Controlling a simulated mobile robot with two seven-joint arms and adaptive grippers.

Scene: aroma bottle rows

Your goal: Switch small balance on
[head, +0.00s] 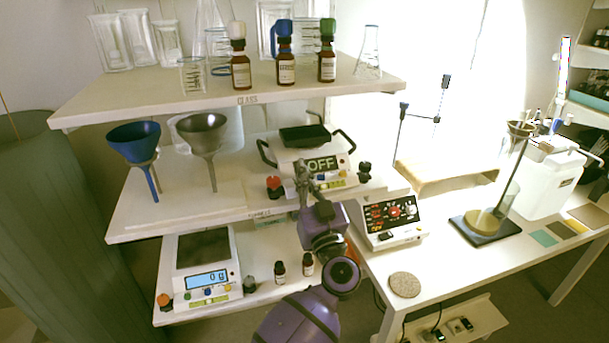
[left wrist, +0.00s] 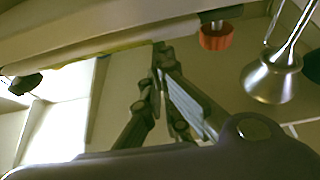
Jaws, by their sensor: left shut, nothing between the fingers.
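A white balance (head: 311,166) with a dark pan and black side handles stands on the middle shelf, its display reading OFF. A red knob (head: 274,187) and a black knob (head: 365,170) are at its front corners. My left gripper (head: 303,168) is shut and empty at the balance's front, overlapping the left part of its front panel. In the left wrist view the closed fingertips (left wrist: 160,48) are close to the balance's edge, between the red knob (left wrist: 216,37) and the black knob (left wrist: 22,84). I cannot tell whether they touch. My right gripper is not in view.
A blue funnel (head: 134,140) and a metal funnel (head: 203,137) stand left on the same shelf. A larger balance (head: 204,270) below reads 0 g. Brown bottles (head: 285,67) stand on the top shelf above. A control box (head: 390,217) is at right.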

